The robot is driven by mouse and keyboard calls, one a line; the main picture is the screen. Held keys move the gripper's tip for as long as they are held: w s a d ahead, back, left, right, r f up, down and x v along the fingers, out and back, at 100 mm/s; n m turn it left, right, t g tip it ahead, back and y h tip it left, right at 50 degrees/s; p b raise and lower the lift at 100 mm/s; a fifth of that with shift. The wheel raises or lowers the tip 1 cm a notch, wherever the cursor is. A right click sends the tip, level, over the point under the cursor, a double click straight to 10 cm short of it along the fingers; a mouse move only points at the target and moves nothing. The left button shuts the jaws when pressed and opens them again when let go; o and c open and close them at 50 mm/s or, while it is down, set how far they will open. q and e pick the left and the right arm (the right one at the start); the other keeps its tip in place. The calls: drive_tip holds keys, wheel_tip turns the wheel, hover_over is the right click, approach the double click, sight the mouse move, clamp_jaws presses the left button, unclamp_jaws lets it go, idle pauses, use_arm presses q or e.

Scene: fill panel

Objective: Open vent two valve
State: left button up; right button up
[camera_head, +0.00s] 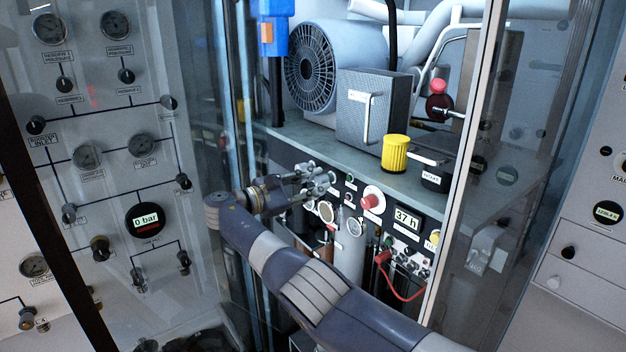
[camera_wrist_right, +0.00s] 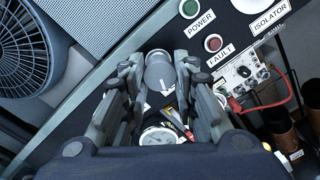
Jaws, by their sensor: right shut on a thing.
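My right gripper (camera_head: 318,180) reaches the dark front panel (camera_head: 385,205) of the machine, its fingers at the panel's upper left part. In the right wrist view the gripper (camera_wrist_right: 160,85) has its two fingers on either side of a grey round valve knob (camera_wrist_right: 160,70), shut on it. A white label beside the knob is mostly hidden, so I cannot read which valve it is. In the head view the fingers hide the knob. A round gauge (camera_wrist_right: 158,136) shows between the finger bases. My left gripper is not in view.
A red button (camera_head: 372,199), an hour display (camera_head: 407,218) and a red cable (camera_head: 395,283) are on the panel. A yellow cap (camera_head: 395,153) and a grey box (camera_head: 370,110) stand on the shelf above. Glass door frames (camera_head: 470,130) flank the opening.

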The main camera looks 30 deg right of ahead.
drive_tip(key=shift+f+n, duration=0.1)
drive_tip(key=shift+n, duration=0.3)
drive_tip(key=o, duration=1)
drive_tip(key=shift+o, duration=0.2)
drive_tip(key=shift+a, duration=0.2)
drive_tip(key=a, duration=0.7)
drive_tip(key=shift+s+a, duration=0.1)
